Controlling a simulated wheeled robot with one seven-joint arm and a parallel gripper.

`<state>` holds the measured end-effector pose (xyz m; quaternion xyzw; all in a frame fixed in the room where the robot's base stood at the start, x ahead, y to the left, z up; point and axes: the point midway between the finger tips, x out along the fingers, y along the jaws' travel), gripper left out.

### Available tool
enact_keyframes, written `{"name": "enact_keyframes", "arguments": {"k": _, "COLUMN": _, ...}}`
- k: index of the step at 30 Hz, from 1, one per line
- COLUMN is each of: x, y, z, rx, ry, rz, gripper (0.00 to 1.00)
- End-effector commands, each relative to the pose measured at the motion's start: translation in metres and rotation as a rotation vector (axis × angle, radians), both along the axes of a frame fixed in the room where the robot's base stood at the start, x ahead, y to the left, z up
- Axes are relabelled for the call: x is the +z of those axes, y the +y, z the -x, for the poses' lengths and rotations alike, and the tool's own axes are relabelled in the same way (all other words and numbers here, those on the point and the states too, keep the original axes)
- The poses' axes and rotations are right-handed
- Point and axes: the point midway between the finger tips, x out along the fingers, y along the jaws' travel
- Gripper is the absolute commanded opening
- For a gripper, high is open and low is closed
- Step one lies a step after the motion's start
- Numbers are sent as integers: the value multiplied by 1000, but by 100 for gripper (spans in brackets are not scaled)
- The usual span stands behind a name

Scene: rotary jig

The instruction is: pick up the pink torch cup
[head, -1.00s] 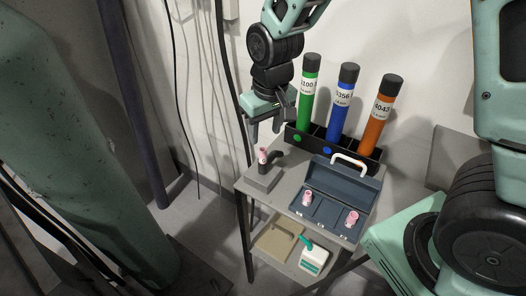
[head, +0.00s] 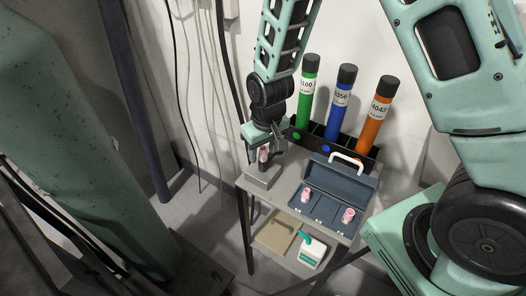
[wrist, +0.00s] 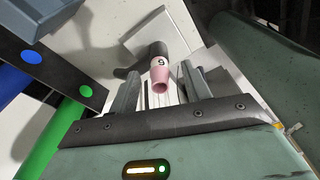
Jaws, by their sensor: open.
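A pink torch cup (head: 263,156) with a dark digit on it sits on the dark torch head of the grey jig block (head: 262,177), at the table's left side. The cup also shows in the wrist view (wrist: 160,78), between the two grey fingers of my gripper (wrist: 162,75). The fingers are apart, one on each side of the cup, with a visible gap on both sides. In the head view my gripper (head: 264,145) is over the jig and partly hides the torch. Two other pink cups, a left one (head: 306,195) and a right one (head: 348,215), sit in the open blue-grey toolbox.
The toolbox (head: 335,215), with a white handle, fills the table's right side. Behind stands a black rack (head: 345,155) holding a green, a blue and an orange tube. A lower shelf holds a tan tray (head: 274,238) and a white container (head: 311,255).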

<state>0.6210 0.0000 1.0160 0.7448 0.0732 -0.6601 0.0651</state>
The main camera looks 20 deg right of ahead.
Motion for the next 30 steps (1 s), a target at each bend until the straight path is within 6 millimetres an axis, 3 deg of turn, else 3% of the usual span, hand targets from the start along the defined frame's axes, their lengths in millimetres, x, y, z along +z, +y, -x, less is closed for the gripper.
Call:
{"name": "enact_keyframes", "arguments": {"k": 5, "x": 0, "y": 0, "z": 0, "rx": 0, "ry": -1, "rz": 0, "gripper": 45}}
{"name": "enact_keyframes", "arguments": {"k": 10, "x": 0, "y": 0, "z": 0, "rx": 0, "ry": 0, "rz": 0, "gripper": 0}}
{"name": "enact_keyframes", "arguments": {"k": 23, "x": 2, "y": 0, "z": 0, "rx": 0, "ry": -2, "rz": 0, "gripper": 0}}
{"name": "enact_keyframes", "arguments": {"k": 30, "x": 20, "y": 1, "z": -1, "rx": 1, "ry": -4, "rz": -2, "gripper": 0}}
